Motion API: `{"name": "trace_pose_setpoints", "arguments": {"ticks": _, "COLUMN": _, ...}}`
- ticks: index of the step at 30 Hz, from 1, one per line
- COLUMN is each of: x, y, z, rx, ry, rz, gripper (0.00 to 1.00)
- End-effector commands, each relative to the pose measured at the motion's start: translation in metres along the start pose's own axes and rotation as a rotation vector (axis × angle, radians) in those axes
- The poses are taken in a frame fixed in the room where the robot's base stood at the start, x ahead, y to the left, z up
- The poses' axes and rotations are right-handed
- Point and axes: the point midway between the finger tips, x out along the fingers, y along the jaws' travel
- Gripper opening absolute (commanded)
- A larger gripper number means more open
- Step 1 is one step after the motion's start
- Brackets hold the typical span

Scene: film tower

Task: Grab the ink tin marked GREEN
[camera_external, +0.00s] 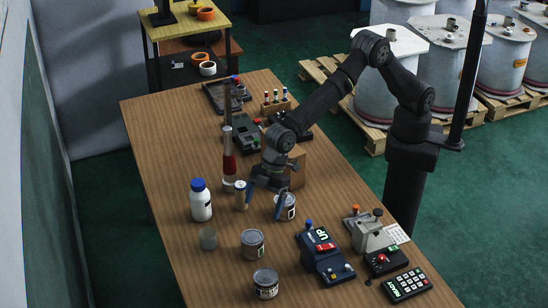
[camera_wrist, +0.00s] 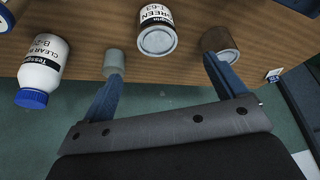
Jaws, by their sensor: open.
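The tin marked GREEN (camera_wrist: 154,16) shows in the wrist view at top centre, with a white label and a grey round end. It is beyond and between the two blue fingers of my gripper (camera_wrist: 163,68), which is open and apart from it. In the external view my gripper (camera_external: 264,198) is low over the table among several cans and tins. No label there is legible enough to tell which tin is GREEN.
A white bottle with a blue cap, marked CLEAR (camera_wrist: 38,72), is left of the fingers. A brownish tin (camera_wrist: 220,42) is by the right fingertip and a small grey cylinder (camera_wrist: 116,60) by the left.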

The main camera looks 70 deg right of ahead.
Motion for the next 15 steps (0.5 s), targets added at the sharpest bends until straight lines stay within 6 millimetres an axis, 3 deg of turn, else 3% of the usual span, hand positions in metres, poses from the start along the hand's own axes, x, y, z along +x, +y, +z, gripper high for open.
{"name": "trace_pose_setpoints", "arguments": {"ticks": 9, "x": 0.066, "y": 0.0, "z": 0.001, "rx": 0.0, "ry": -0.002, "rz": -0.001, "gripper": 0.89}}
{"name": "trace_pose_setpoints", "arguments": {"ticks": 15, "x": 0.089, "y": 0.001, "z": 0.0, "rx": 0.0, "ry": 0.001, "rz": 0.0, "gripper": 0.89}}
